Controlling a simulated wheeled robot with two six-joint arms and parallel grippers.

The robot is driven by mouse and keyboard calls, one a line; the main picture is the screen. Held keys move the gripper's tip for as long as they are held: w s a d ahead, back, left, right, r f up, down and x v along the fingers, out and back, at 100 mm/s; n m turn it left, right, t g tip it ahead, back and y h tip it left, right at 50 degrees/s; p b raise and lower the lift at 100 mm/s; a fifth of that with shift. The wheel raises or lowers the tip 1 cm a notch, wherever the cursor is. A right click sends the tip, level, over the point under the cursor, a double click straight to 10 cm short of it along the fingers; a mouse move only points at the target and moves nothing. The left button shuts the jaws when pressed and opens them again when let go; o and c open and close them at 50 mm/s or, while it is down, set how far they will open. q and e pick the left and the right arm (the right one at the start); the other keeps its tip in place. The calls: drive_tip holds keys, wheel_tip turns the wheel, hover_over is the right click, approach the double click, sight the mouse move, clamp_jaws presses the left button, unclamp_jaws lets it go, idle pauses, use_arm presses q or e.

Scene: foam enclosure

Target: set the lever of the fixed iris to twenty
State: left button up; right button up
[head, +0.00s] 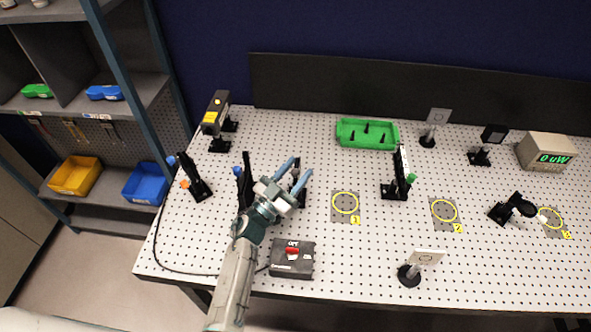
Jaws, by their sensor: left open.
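My left gripper (297,170) reaches in from the lower left over the perforated board, with its two blue fingers apart. A dark upright mount (300,196) stands at the fingers, partly hidden by the gripper. It may be the fixed iris, but its lever and scale cannot be made out. I cannot tell whether the fingers touch it. Another black mount (246,180) with a blue knob stands just left of the gripper. My right gripper is not in view.
A laser (216,114) and a knobbed mount (195,178) stand left. A switch box (292,259) sits in front. A meter (546,151) reads 0 uW. Yellow-ringed spot 1 (345,216) is bare.

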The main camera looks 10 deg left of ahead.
sight(297, 164)
use_arm(q)
clamp_jaws()
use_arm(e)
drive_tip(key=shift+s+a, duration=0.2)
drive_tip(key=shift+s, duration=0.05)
use_arm(q)
drive_tip(key=shift+r, duration=0.1)
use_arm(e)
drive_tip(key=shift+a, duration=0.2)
use_arm(q)
drive_tip(key=shift+w, duration=0.1)
drive_tip(key=shift+w+r+n+g+y, duration=0.3)
drive_tip(key=shift+w+n+g+y, duration=0.1)
drive_tip(key=shift+n+y, duration=0.3)
drive_tip(key=shift+w+r+n+g+y, duration=0.4)
drive_tip(key=shift+w+n+g+y, duration=0.4)
drive_tip(key=shift+n+g, duration=0.1)
drive_tip(key=shift+w+n+g+y, duration=0.5)
drive_tip(key=shift+w+n+g, duration=0.15)
drive_tip(key=shift+g, duration=0.15)
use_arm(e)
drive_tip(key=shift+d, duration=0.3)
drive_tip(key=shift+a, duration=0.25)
